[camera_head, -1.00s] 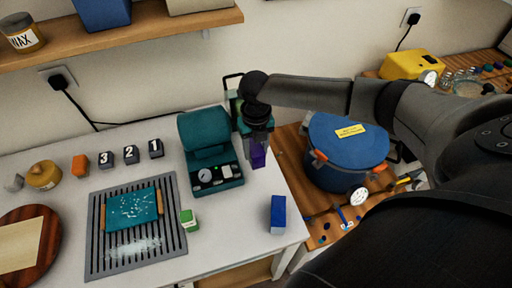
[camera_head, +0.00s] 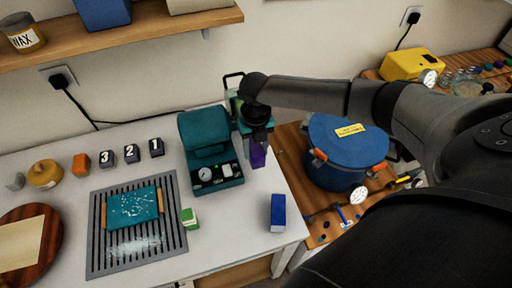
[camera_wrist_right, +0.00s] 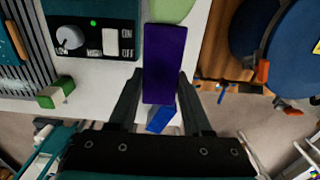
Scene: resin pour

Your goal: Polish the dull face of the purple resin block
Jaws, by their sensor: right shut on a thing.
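The purple resin block (camera_head: 257,155) hangs below my right gripper (camera_head: 258,136), beside the teal machine. In the right wrist view the purple block (camera_wrist_right: 164,62) sits between the two fingers of my right gripper (camera_wrist_right: 164,95), which is shut on it. Its broad side faces the wrist camera and looks plain dark purple; I cannot tell how dull or shiny it is. The teal machine (camera_head: 214,171) has a dial and a switch, and its green light (camera_wrist_right: 93,22) is lit. My left gripper is not in view.
A blue block (camera_head: 278,212) stands near the table's right edge, and a green-and-white block (camera_head: 189,218) lies beside the grey slatted tray (camera_head: 97,262). Numbered dark blocks (camera_head: 132,153) stand behind it. A blue lidded pot (camera_head: 335,177) stands on the wooden bench to the right.

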